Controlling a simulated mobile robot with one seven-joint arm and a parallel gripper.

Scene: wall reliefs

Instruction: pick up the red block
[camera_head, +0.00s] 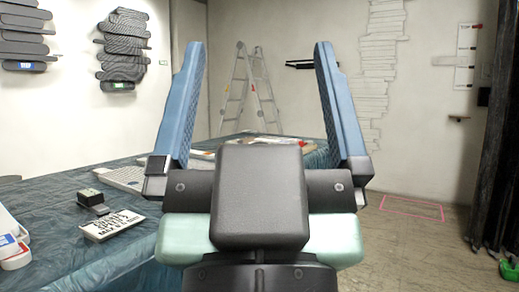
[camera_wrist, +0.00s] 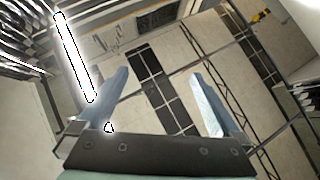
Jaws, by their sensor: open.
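My gripper (camera_head: 259,46) is open in the head view, its two blue fingers raised and wide apart with nothing between them. It also shows open and empty in the wrist view (camera_wrist: 160,76), facing the ceiling and upper walls. I cannot clearly make out a red block. A small reddish patch (camera_head: 301,143) shows on the far part of the table, just right of my gripper's dark body; it is too small to identify. My gripper's body hides part of the table.
The table (camera_head: 105,262) has a blue-green plastic cover. On it lie a lettered sign (camera_head: 111,225), a small dark device (camera_head: 90,197) and a pale keyboard-like object (camera_head: 122,178). A stepladder (camera_head: 250,88) stands behind. A dark curtain (camera_head: 497,150) hangs right; floor beside the table is open.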

